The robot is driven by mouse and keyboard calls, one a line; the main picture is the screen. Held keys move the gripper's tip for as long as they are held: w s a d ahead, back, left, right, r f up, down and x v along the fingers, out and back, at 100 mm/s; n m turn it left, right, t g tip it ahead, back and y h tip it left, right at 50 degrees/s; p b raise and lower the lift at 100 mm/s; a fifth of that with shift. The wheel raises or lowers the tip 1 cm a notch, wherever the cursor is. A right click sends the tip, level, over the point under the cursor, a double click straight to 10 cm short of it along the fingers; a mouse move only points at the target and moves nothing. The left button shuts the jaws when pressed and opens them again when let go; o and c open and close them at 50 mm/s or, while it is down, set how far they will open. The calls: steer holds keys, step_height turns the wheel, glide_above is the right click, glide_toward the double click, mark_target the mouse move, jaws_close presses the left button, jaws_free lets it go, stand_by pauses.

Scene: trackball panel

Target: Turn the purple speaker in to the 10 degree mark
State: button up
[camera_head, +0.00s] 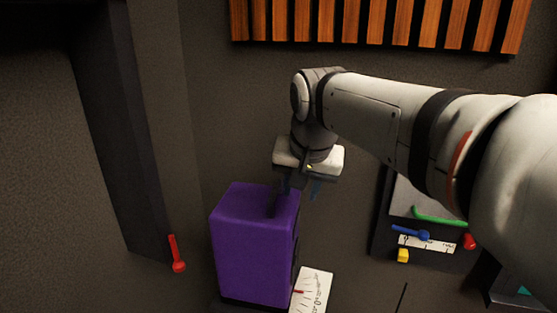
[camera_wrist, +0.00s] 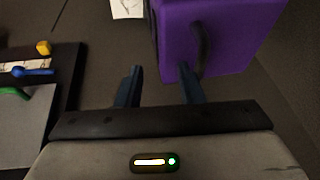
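The purple speaker (camera_head: 254,247) is an upright box at the lower middle of the head view, and it also shows at the top right of the wrist view (camera_wrist: 225,25). A dark curved handle (camera_wrist: 202,50) is on its face in the wrist view. A white scale card (camera_head: 313,288) with tick marks and a small red pointer (camera_head: 299,291) lies by the speaker's lower right. My gripper (camera_head: 295,190) is just behind the speaker's top right edge. In the wrist view its two blue fingers (camera_wrist: 160,80) are apart with nothing between them; the right finger is close to the handle.
A dark panel (camera_head: 380,240) with a green lever, a blue lever (camera_head: 410,232), a yellow cube (camera_head: 403,256) and a red knob (camera_head: 469,241) is at the right. Wooden slats (camera_head: 380,22) run along the top.

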mark_target(278, 183)
steer(key=w+a+r, duration=0.3)
steer(key=r, duration=0.3)
steer(key=shift+m, duration=0.4)
steer(key=x, duration=0.2)
steer(key=p+x, duration=0.1)
steer(key=x, duration=0.4)
steer(key=shift+w+a+f, duration=0.1)
steer(key=shift+a+f, duration=0.2)
steer(key=shift+f, duration=0.05)
steer(key=shift+c, duration=0.3)
jaws_close()
